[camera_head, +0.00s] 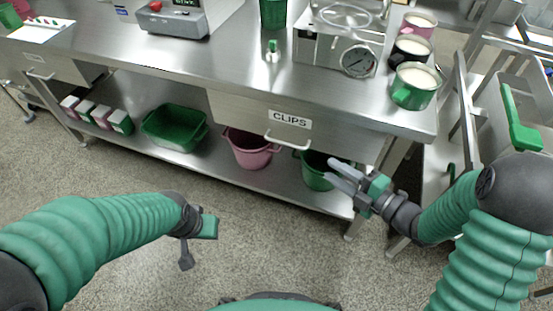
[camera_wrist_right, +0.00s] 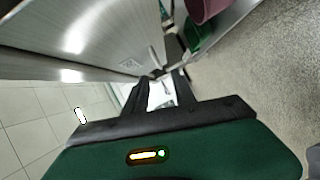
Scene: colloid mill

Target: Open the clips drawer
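The clips drawer (camera_head: 330,128) is a steel front under the bench top with a white "CLIPS" label (camera_head: 290,119) and a pale bar handle (camera_head: 287,143) below it. Its front looks flush with the bench, so it appears closed. My right gripper (camera_head: 332,172) is open and empty, below and to the right of the handle, its fingers pointing left. In the right wrist view its dark fingers (camera_wrist_right: 158,88) are apart, near a steel panel with a faint label. My left gripper (camera_head: 198,240) hangs in front of the bench at lower left, apart from the drawer; its finger opening is unclear.
Another drawer handle (camera_head: 40,75) is at left. Floor in front is clear.

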